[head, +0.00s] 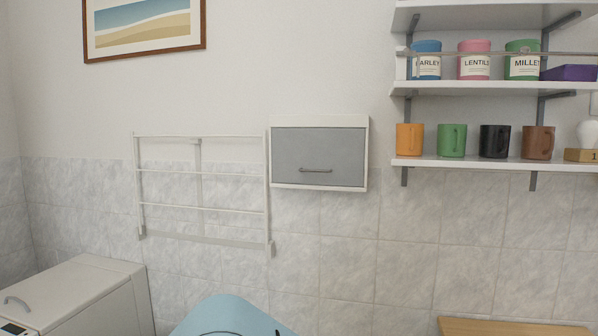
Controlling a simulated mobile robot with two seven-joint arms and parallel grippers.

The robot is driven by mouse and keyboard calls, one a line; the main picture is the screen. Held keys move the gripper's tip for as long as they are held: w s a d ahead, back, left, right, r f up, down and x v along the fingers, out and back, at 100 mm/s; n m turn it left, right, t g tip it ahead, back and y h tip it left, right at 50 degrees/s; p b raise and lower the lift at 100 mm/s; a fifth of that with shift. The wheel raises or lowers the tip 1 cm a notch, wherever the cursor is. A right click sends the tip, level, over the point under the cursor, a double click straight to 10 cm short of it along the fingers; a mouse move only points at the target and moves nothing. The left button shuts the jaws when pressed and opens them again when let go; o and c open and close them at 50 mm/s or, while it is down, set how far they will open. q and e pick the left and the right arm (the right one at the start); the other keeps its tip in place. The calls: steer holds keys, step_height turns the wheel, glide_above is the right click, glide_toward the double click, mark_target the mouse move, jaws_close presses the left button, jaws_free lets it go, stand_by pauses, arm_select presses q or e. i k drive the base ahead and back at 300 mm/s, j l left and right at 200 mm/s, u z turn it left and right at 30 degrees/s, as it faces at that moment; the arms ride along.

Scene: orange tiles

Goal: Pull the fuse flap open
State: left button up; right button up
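The fuse flap (318,152) is a grey panel set in a white box (319,121) on the wall, near the middle of the head view. It looks shut and flush with its frame. A thin grey bar handle (315,170) sits on its lower half. Neither of my grippers shows in the head view, so nothing is seen touching the flap or handle.
A white wall rack (203,209) hangs just left of the box. Shelves (495,163) with mugs and tins stand out at the right. A white appliance (75,295), a light-blue rounded thing (228,314) and a wooden top (512,328) are below.

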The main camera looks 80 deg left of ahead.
mark_target(316, 156)
steer(key=i+j+u, duration=0.1)
steer(key=u, duration=0.35)
steer(key=i+u, duration=0.4)
steer(key=i+l+u, duration=0.1)
steer(key=u, duration=0.35)
steer(key=i+u, duration=0.35)
steer(key=i+l+u, duration=0.1)
steer(key=i+u, duration=0.25)
steer(key=i, duration=0.1)
